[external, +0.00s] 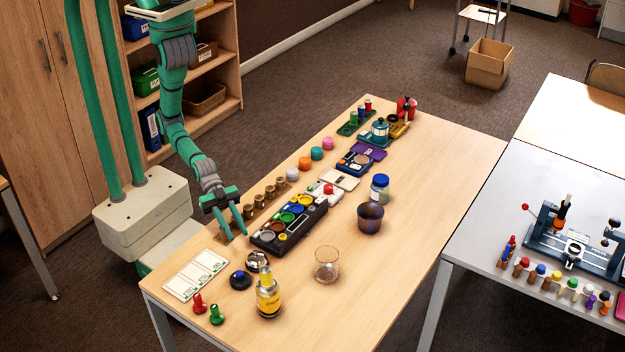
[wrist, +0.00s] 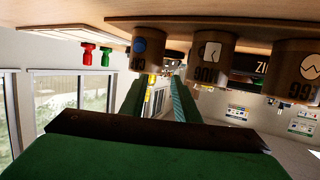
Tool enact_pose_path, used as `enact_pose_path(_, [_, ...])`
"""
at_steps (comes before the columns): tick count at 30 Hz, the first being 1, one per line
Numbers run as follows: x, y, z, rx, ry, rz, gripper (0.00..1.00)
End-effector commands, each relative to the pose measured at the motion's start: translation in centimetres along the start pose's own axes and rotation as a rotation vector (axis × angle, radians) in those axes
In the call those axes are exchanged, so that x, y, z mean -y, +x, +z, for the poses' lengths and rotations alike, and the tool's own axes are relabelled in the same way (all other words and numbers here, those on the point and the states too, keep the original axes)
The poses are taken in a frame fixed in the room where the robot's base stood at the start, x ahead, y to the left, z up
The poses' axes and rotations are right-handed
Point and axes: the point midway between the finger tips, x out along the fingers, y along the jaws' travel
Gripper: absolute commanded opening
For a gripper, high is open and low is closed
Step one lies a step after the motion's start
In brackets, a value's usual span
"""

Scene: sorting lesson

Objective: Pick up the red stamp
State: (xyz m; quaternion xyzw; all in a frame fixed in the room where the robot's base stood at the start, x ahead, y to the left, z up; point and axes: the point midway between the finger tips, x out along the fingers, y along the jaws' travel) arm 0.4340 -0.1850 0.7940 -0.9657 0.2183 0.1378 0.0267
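The red stamp (external: 198,303) stands upright near the front left edge of the wooden table in the external view, just left of a similar green stamp (external: 216,315). In the wrist view, which is upside down, the red stamp (wrist: 88,50) hangs from the tabletop at upper left, beside the green stamp (wrist: 106,56). My gripper (external: 236,237) is open and empty, low over the table's left edge beside the wooden cylinders. It is well behind the red stamp, with the white cards between them. Its two green fingers (wrist: 158,85) are spread apart in the wrist view.
Wooden cylinders (external: 260,201) stand close to my gripper, also large in the wrist view (wrist: 210,62). A black tray of coloured pots (external: 288,225) lies right of it. White cards (external: 196,274), a dark blue knob (external: 240,280) and a yellow bottle (external: 267,295) are near the stamps.

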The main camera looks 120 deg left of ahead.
Motion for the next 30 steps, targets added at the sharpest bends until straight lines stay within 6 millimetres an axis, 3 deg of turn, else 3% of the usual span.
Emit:
enact_pose_path(3, [-3.5,3.6,-1.2,0.014,0.020,0.074,0.28])
enact_pose_path(9, [-10.7,8.7,-3.3,0.058,0.064,0.200,0.28])
enact_pose_path(15, [-16.7,11.5,-5.1,0.095,0.104,0.289,0.28])
enact_pose_path(18, [-18.3,12.0,-5.6,0.106,0.116,0.311,0.28])
enact_pose_path(23, [-19.3,13.1,-5.7,0.112,0.122,0.321,0.28])
enact_pose_path(30, [-20.3,16.3,-5.3,0.112,0.122,0.321,0.28])
